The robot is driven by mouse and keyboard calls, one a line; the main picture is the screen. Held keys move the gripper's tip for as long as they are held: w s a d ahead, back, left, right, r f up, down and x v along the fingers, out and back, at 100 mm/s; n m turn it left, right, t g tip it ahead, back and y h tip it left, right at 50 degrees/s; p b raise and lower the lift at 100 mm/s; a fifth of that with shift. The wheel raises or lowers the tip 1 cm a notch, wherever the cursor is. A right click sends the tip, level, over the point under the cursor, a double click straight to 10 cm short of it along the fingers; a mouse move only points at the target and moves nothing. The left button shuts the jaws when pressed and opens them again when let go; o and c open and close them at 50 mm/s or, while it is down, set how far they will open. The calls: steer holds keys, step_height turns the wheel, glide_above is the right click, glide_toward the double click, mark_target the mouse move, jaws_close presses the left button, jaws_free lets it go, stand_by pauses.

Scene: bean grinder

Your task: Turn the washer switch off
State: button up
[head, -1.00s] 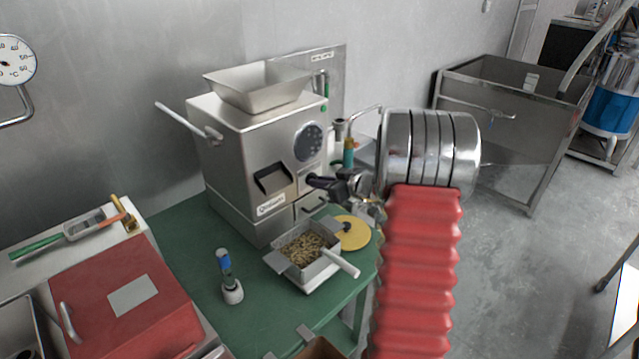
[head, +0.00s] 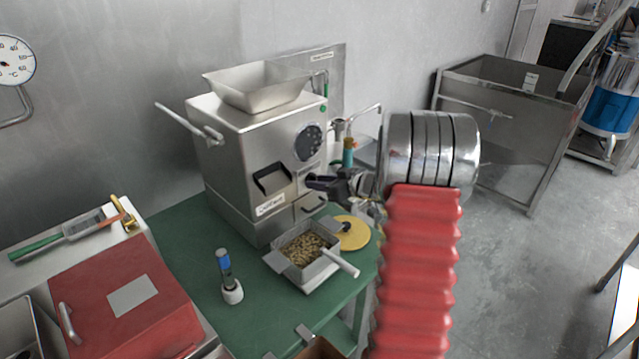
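The grinder (head: 235,165) is a steel box with a hopper on top, standing on the green table. A round dark dial (head: 308,142) sits on its front face. A steel panel (head: 337,85) stands behind it with a small label and a green spot near its lower left. I cannot tell which part is the washer switch. My gripper (head: 318,182) is in front of the grinder's right front side, below the dial and above the drawer handle. Its fingers are small and dark, and I cannot tell whether they are open, shut or touching the grinder.
A metal pan of beans (head: 304,247) and a yellow disc (head: 353,233) lie on the table (head: 200,235) below my gripper. A bottle with a blue band (head: 228,275) stands nearer. A tap (head: 360,120) is behind my arm.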

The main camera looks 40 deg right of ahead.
steer(key=v, duration=1.3)
steer(key=shift+s, duration=0.35)
